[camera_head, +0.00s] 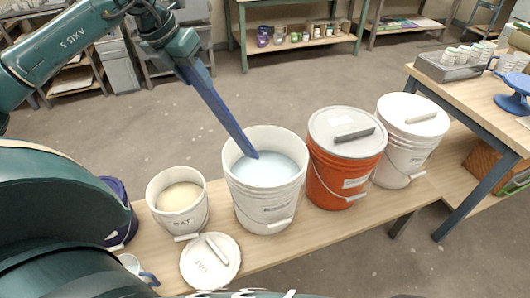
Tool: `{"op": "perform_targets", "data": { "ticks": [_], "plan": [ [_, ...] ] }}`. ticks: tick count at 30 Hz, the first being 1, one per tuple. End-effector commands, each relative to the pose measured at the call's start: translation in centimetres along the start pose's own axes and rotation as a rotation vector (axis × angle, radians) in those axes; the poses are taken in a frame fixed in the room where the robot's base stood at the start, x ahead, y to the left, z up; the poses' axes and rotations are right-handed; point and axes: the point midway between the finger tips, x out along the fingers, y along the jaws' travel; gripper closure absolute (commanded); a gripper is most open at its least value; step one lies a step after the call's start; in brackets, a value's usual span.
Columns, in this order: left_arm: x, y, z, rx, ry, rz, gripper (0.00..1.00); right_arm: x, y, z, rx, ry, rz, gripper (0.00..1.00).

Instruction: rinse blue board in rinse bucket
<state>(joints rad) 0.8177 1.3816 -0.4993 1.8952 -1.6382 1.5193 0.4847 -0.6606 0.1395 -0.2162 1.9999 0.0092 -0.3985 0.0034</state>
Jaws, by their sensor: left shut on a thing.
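My left gripper (184,62) is shut on the upper end of a long blue board (217,104). The board slants down to the right, and its lower end is inside the rim of the open white bucket (262,202) holding pale blue liquid (268,168). The lower tip shows against the liquid; I cannot tell whether it touches or dips in. My right gripper is not in view.
On the bench (275,256) stand a smaller open bucket with cream liquid (182,206), a loose white lid (210,261), a lidded orange bucket (338,177) and a lidded white bucket (402,152). A worktable (465,95) stands at right. The floor behind the bench is clear.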

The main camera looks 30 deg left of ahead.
Motion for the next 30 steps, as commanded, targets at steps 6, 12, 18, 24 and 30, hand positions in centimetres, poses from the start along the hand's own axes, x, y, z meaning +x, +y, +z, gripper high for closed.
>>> {"op": "perform_targets", "data": {
  "ticks": [6, 12, 18, 24, 30],
  "plan": [
    [-0.1, 0.0, 0.1, 0.000, -0.002, -0.001, 0.90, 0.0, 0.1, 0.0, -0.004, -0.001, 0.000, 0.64],
    [-0.7, -0.1, 0.3, 0.000, -0.003, -0.001, 0.90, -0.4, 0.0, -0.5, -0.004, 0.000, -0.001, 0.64],
    [-2.6, -0.4, 1.1, 0.000, -0.003, -0.001, 0.90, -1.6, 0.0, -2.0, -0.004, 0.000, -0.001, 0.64],
    [-4.1, -0.7, 1.7, 0.001, -0.006, -0.002, 0.90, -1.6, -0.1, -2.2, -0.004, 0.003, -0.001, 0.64],
    [-4.7, -0.8, 1.9, 0.000, -0.003, -0.001, 0.90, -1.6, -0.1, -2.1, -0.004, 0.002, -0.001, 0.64]
  ]
}}
